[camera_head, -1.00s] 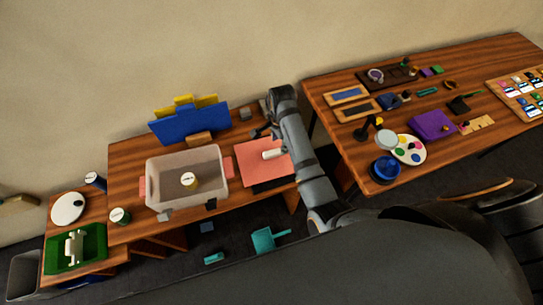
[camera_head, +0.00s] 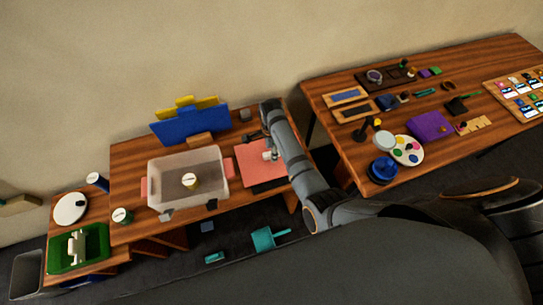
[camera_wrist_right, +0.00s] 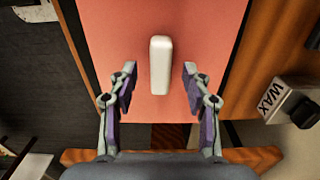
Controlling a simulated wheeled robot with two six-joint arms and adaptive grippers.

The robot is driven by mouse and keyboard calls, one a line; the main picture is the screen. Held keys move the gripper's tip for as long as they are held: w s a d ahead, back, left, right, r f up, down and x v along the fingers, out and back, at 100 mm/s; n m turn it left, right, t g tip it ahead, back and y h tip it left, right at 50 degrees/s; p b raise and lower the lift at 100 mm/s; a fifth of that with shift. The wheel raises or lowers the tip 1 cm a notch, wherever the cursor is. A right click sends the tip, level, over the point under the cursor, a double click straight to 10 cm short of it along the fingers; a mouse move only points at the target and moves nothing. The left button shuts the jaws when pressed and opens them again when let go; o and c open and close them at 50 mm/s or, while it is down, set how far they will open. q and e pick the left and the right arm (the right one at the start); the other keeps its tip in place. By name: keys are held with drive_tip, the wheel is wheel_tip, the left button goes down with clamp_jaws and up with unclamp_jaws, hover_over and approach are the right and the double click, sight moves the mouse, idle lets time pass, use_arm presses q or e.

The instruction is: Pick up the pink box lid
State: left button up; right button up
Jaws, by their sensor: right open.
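The pink box lid (camera_head: 249,158) lies flat at the right end of the left-hand wooden table, and its white handle stands up from it. In the right wrist view the pink lid (camera_wrist_right: 215,30) fills the middle, with the white handle (camera_wrist_right: 160,65) upright in the picture. My right gripper (camera_wrist_right: 160,88) is open, with one finger on each side of the handle's near part and visible gaps between. In the head view my right gripper (camera_head: 270,150) is over the lid, partly hidden by my arm. My left gripper is not in view.
A box marked WAX (camera_wrist_right: 285,100) is beside the lid in the wrist view. A second table (camera_head: 320,90) with craft items stands right.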

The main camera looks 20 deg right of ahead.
drive_tip(key=shift+f, duration=1.1)
drive_tip(key=shift+c, duration=0.4)
clamp_jaws()
drive_tip(key=shift+r, duration=0.1)
wheel_tip(320, 180, up, 10)
drive_tip(key=p, duration=1)
drive_tip(key=shift+p, duration=0.4)
